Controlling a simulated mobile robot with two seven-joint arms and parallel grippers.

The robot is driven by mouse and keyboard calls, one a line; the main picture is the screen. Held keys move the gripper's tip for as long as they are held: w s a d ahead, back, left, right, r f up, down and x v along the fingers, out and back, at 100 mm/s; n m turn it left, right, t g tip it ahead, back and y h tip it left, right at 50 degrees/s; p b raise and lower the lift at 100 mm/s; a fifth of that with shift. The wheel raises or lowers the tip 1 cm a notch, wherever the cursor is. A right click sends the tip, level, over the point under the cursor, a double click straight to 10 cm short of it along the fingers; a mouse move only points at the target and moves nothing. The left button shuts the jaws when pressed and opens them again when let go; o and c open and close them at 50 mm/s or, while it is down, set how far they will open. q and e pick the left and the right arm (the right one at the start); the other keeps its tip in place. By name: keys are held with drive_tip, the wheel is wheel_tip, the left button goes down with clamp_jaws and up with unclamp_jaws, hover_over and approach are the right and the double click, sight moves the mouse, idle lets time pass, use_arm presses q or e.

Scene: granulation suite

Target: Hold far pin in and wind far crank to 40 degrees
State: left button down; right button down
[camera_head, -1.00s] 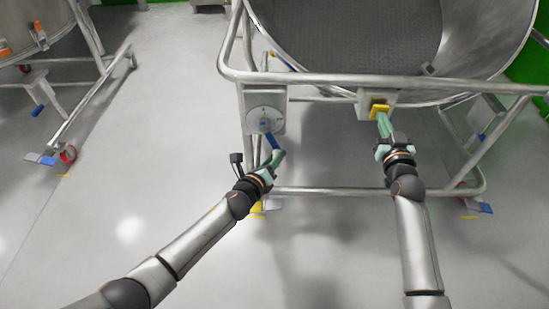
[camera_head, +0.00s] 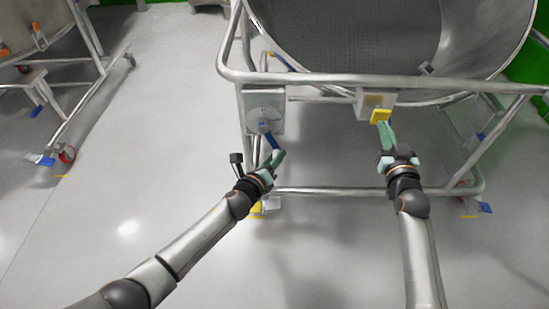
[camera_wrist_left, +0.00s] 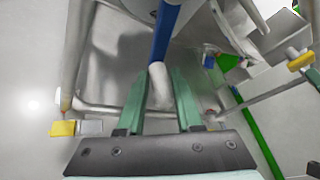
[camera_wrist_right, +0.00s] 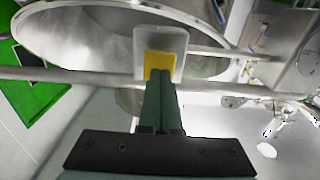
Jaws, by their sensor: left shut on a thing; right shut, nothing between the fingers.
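The crank is a grey disc with a blue arm (camera_head: 271,140) on the left of the steel frame's front. Its blue arm points down and slightly right, and also shows in the left wrist view (camera_wrist_left: 165,35). My left gripper (camera_head: 279,154) is shut on the crank's pale handle (camera_wrist_left: 158,88). The yellow pin (camera_head: 380,115) sits on a grey block on the frame's front bar, to the right of the crank. My right gripper (camera_head: 384,125) is shut and empty, its fingertips just below the pin's face. In the right wrist view they overlap the pin (camera_wrist_right: 161,63); I cannot tell whether they touch.
A large steel bowl (camera_head: 480,45) lies above the tubular frame (camera_head: 360,191). Another wheeled frame (camera_head: 75,115) stands at the far left. Open grey floor lies between the two frames.

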use_arm(q)
drive_tip(key=shift+s+d+f, duration=0.15)
drive_tip(key=shift+s+d, duration=0.1)
drive_tip(key=shift+d, duration=0.1)
use_arm(e)
drive_tip(key=s, duration=0.4)
drive_tip(key=shift+s, duration=0.25)
use_arm(q)
drive_tip(key=c, duration=1)
unclamp_jaws()
drive_tip(key=o, duration=0.5)
drive_tip(key=shift+w+a, duration=0.15)
drive_tip(key=shift+a, duration=0.1)
drive_tip(key=shift+s, duration=5)
